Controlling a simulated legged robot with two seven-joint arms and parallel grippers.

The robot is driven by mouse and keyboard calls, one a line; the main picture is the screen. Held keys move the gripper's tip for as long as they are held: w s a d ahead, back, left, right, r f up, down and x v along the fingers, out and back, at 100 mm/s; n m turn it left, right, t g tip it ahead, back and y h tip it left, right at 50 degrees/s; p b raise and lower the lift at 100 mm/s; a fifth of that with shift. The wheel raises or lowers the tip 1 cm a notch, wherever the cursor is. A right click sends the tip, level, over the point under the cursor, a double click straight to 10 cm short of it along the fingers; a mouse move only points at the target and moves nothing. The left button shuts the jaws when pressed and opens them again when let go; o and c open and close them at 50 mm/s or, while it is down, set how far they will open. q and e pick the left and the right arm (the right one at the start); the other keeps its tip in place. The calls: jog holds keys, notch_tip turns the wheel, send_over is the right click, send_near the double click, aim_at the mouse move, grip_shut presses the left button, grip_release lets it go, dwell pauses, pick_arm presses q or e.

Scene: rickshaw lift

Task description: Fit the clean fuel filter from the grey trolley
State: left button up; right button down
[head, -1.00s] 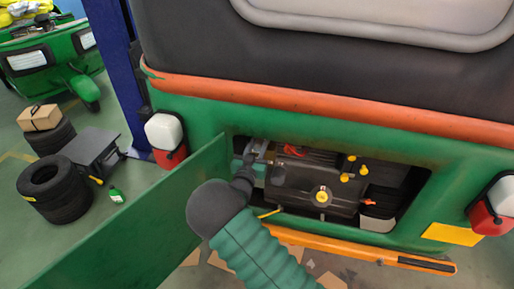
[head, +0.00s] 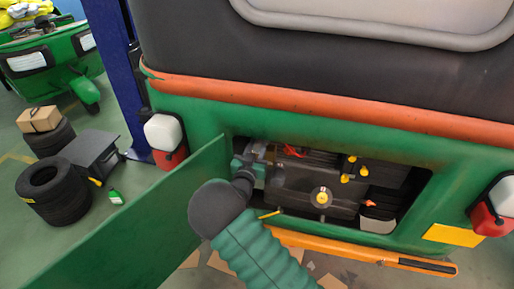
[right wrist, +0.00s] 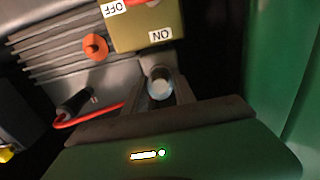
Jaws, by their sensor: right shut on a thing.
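My right gripper (head: 258,160) reaches into the open engine bay (head: 330,185) at its left side. In the right wrist view its fingers (right wrist: 160,98) are shut on a small cylinder with a pale round end (right wrist: 160,88), which looks like a fuel filter. I cannot tell whether it is clean, or whether it touches a fitting. An olive box marked ON and OFF (right wrist: 145,28) lies just beyond the fingers. The grey trolley (head: 92,152) stands on the floor at left; no filter can be made out on it. My left gripper is out of view.
The open green door panel (head: 150,225) stands left of my right arm. A red hose (right wrist: 85,118) and an orange knob (right wrist: 95,46) are near the fingers. An orange bumper bar (head: 350,250) runs below the bay. Tyres (head: 62,208) and a green bottle (head: 116,197) are at left.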

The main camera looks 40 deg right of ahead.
jog(key=shift+w+d, duration=0.15)
jog(key=shift+d, duration=0.05)
dwell(0.6)
